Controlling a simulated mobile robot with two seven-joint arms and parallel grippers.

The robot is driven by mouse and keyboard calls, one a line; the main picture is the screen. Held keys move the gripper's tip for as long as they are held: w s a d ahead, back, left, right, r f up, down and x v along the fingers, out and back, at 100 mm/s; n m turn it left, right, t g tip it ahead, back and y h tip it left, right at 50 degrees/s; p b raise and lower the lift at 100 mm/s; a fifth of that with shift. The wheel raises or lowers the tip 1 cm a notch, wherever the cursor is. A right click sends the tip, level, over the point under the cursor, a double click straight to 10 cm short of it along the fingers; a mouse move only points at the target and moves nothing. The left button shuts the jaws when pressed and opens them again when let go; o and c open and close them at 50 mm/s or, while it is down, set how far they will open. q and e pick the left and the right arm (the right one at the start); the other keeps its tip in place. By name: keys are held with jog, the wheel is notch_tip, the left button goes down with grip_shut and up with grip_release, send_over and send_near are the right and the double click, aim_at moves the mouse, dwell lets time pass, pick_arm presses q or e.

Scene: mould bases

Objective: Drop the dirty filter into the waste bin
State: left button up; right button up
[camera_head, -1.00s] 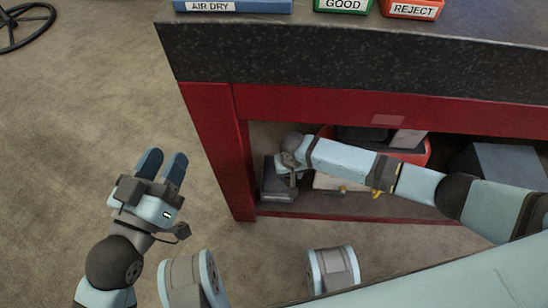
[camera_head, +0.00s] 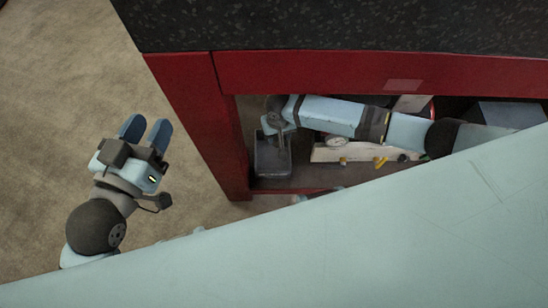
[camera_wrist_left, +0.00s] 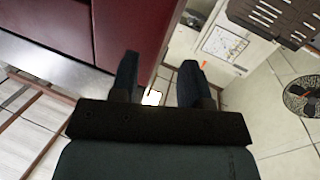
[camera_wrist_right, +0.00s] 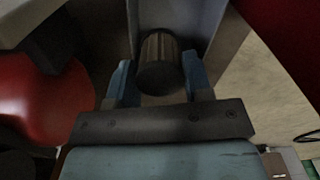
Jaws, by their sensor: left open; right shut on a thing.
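The dirty filter is a dark ribbed cylinder (camera_wrist_right: 158,62) between the blue fingers of my right gripper (camera_wrist_right: 158,85) in the right wrist view. That gripper is shut on it. In the head view my right arm reaches into the red bench's lower shelf, and the right gripper (camera_head: 277,124) is over a dark grey open-topped box (camera_head: 272,168), which looks like the waste bin. The filter cannot be made out there. My left gripper (camera_head: 146,128) is open and empty, left of the bench, and its spread fingers also show in the left wrist view (camera_wrist_left: 160,85).
The red bench frame (camera_head: 205,120) and dark worktop (camera_head: 330,25) stand close above and left of the shelf opening. A pale block with a gauge and yellow fittings (camera_head: 330,153) sits right of the bin. Bare floor (camera_head: 60,110) lies at the left.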

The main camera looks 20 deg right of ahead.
jog(key=shift+f, duration=0.55)
pick_arm(q)
jog(key=shift+w+a+f+m+b, duration=0.1)
jog(key=shift+w+a+m+b, duration=0.1)
jog(key=shift+w+m+b, duration=0.25)
jog(key=shift+s, duration=0.1)
pick_arm(e)
jog(key=o, duration=1)
jog(key=shift+r+p, duration=0.35)
jog(key=shift+p, duration=0.05)
notch_tip(320, 180, up, 5)
jog(key=p, duration=0.3)
pick_arm(q)
jog(key=r+p, duration=0.1)
jog(key=s+r+n+t+p, duration=0.1)
jog(key=r, duration=0.1)
jog(key=r+n+p, duration=0.1)
jog(key=r, duration=0.1)
jog(key=shift+s+d+r+n+t, duration=0.2)
jog(key=shift+s+d+n+t, duration=0.05)
jog(key=shift+t, duration=0.05)
pick_arm(e)
notch_tip(320, 180, up, 6)
jog(key=shift+r, duration=0.1)
